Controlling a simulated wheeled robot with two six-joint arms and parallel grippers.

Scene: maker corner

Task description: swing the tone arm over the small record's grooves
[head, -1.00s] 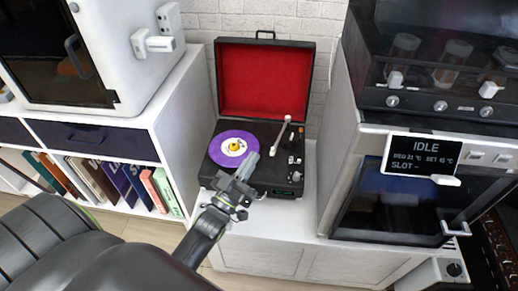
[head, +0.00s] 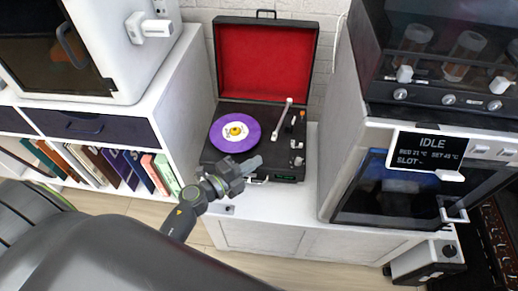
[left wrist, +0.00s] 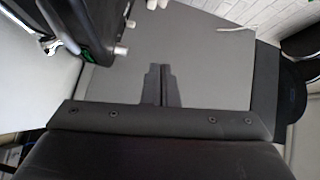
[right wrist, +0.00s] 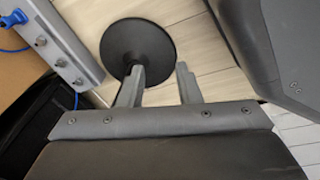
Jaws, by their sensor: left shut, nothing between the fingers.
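The record player is an open black case (head: 228,172) with a red-lined lid (head: 265,60), standing on a white cabinet. The small purple record (head: 222,142) with a pale label lies on its platter at the left. The tone arm (head: 282,118) is a pale bar to the right of the record, apart from its grooves. My left gripper (head: 252,164) is shut and empty at the case's front edge, in front of the record and apart from the tone arm. In the left wrist view its fingers (left wrist: 159,84) are together. My right gripper (right wrist: 158,76) shows only in its wrist view, open and empty.
A machine with an IDLE screen (head: 430,148) stands close at the right. A white shelf (head: 185,95) with books and a white machine stand at the left. The cabinet top (head: 275,205) in front of the case is bare.

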